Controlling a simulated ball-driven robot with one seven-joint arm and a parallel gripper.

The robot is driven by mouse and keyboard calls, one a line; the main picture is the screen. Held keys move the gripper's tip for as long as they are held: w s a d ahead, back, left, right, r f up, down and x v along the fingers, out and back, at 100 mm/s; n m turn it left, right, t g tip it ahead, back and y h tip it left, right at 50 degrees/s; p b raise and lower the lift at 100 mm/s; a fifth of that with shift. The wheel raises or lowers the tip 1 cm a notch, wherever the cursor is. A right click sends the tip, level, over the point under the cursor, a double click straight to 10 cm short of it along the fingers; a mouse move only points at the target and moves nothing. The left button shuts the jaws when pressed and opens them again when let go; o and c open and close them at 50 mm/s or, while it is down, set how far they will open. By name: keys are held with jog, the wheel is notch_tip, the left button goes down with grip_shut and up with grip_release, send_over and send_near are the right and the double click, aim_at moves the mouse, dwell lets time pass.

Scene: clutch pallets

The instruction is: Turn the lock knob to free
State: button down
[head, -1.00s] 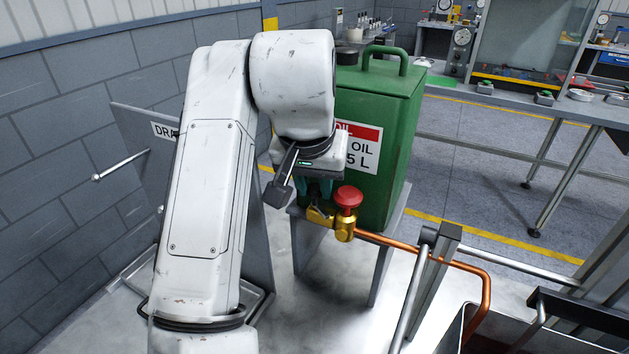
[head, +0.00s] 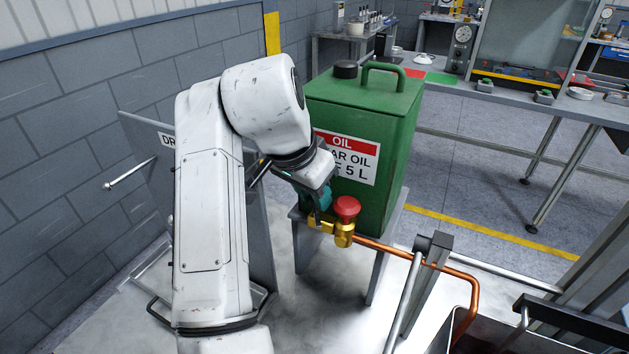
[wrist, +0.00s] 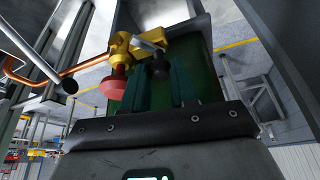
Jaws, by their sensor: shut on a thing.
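A brass valve (head: 341,229) sits at the foot of the green oil can and carries a red mushroom-shaped knob (head: 347,207). In the wrist view the valve body (wrist: 150,47) also carries a small dark knob (wrist: 160,68) beside a grey lever (wrist: 146,42). I take the dark knob for the lock knob. My gripper (wrist: 160,84) has its teal fingers shut on it, one on each side. The red knob (wrist: 113,86) is just left of the fingers, outside them. In the head view my gripper (head: 318,204) hides the dark knob.
The green can (head: 390,150) stands on a grey stand (head: 385,260) close behind my gripper. A copper pipe (head: 420,257) runs right from the valve, past a grey post (head: 432,285). A grey panel (head: 140,150) with a rod stands left.

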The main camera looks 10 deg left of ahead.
jog(key=m, duration=0.1)
jog(key=m+h+p, duration=0.1)
jog(key=m, duration=0.1)
jog(key=shift+w+a+r+g, duration=0.1)
jog(key=shift+w+r+g, duration=0.05)
jog(key=shift+g, duration=0.25)
jog(key=shift+m+g+h+p, duration=0.45)
jog(key=shift+m+p, duration=0.2)
jog(key=shift+m, duration=1.05)
jog(key=c, duration=1.2)
grip_release()
jog(key=shift+a, duration=0.1)
jog(key=p+v, duration=0.1)
jog(key=v, duration=0.9)
jog(key=shift+w+r, duration=0.1)
jog(key=shift+r, duration=0.25)
jog(key=shift+a, duration=0.1)
